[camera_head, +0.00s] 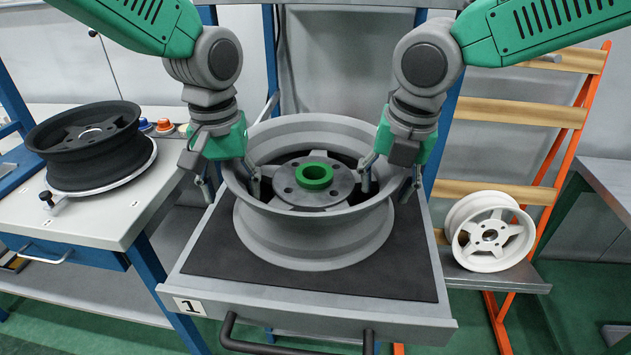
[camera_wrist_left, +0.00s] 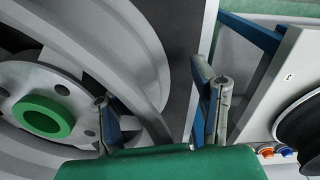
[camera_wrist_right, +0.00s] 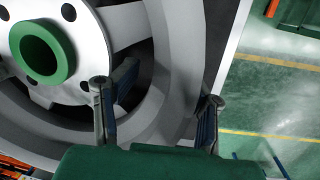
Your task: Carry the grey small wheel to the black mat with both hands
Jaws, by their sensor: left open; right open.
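The grey wheel (camera_head: 312,230) lies flat, with a green ring (camera_head: 314,175) at its hub. It sits on the black mat (camera_head: 215,250), which covers a grey pull-out tray. My left gripper (camera_head: 231,186) is open at the wheel's left rim, one finger inside the rim and one outside. The left wrist view shows the rim (camera_wrist_left: 140,50) between its fingers. My right gripper (camera_head: 389,186) is open at the right rim in the same way. The right wrist view shows the rim (camera_wrist_right: 170,70) between its fingers. The wheel's underside is hidden.
A black wheel (camera_head: 85,150) lies on a round stand on the left bench (camera_head: 90,222), near orange and blue buttons (camera_head: 155,126). A white wheel (camera_head: 490,232) leans on the orange rack (camera_head: 520,150) at right. The tray has a front handle (camera_head: 290,345) and a "1" label.

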